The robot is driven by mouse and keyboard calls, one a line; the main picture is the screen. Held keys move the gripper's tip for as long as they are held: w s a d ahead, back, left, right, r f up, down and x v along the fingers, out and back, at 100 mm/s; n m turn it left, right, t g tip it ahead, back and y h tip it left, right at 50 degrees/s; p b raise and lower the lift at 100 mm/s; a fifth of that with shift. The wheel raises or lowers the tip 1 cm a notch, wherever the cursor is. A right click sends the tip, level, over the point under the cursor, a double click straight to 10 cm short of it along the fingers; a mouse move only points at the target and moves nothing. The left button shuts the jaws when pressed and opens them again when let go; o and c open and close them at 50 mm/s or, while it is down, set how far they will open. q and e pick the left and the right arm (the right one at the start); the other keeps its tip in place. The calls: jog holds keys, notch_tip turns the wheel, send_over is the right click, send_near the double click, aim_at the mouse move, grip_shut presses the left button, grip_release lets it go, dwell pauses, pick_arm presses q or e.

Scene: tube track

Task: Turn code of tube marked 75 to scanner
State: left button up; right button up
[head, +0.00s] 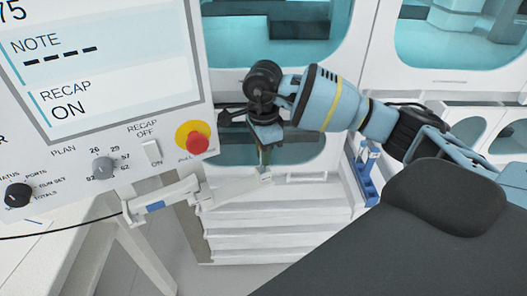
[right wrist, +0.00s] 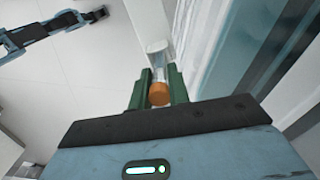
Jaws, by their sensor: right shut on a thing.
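My right gripper (head: 264,152) hangs fingers-down in front of the white cabinets in the head view. In the right wrist view its green fingers (right wrist: 158,88) are shut on a clear tube (right wrist: 157,58) with an orange cap (right wrist: 159,94). No number or code is readable on the tube. In the head view the tube is mostly hidden by the fingers. A white bracket-like device with a blue patch (head: 155,207), perhaps the scanner, sticks out below the panel, its right end close to the fingertips. A blue and black arm (right wrist: 45,32) shows in the wrist view, its end too small to read.
A control panel (head: 170,118) at left has a screen (head: 100,60) showing 75, NOTE dashes and RECAP ON. It carries a red button (head: 197,143) and knobs. A blue stand (head: 366,180) is right of the gripper. White drawers (head: 275,225) are below.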

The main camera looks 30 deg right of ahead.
pick_arm(q)
jog(key=shift+r, duration=0.1)
pick_arm(e)
jog(key=shift+r+m, duration=0.15)
jog(key=shift+m, duration=0.35)
jog(key=shift+m+p, duration=0.5)
jog(key=shift+m, duration=0.2)
pick_arm(q)
jog(key=shift+w+r+t, duration=0.3)
jog(key=shift+w+r, duration=0.55)
jog(key=shift+r, duration=0.05)
pick_arm(e)
jog(key=shift+m+p, duration=0.35)
jog(key=shift+m, duration=1.15)
pick_arm(q)
jog(key=shift+w+r+t, duration=0.3)
jog(key=shift+w+r, duration=0.45)
jog(key=shift+r, duration=0.25)
